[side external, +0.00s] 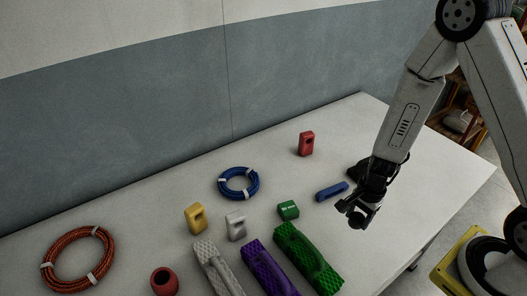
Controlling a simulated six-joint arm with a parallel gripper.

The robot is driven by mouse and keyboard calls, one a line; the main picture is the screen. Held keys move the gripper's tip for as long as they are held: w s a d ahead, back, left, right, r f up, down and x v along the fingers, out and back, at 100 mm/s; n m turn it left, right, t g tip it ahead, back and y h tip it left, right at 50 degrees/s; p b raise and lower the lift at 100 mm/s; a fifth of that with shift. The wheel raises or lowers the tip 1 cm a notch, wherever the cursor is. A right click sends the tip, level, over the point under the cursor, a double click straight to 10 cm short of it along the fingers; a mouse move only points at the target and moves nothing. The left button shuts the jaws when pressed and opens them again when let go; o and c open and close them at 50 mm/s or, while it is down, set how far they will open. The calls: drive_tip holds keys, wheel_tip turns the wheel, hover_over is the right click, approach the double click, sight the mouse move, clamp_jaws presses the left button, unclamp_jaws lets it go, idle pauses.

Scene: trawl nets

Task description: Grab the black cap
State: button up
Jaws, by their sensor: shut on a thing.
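My gripper (356,209) is dark and hangs over the right part of the white table, with its fingers toward the lower left. It is shut on a small, dark, round thing (358,218), which appears to be the black cap. The fingers hide part of it, and its dark colour blends with the gripper. Another black shape (357,172) shows just behind the gripper's left side; I cannot tell whether it is part of my wrist or a separate thing.
On the white table (440,160), a blue bar (331,191) and a green block (288,210) lie left of my gripper. A red block (306,144) stands farther back. Green (306,259) and purple (270,268) net bundles lie in front. The table's right side is clear.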

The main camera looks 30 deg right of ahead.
sight(357, 217)
drive_tip(key=shift+r, duration=2.2)
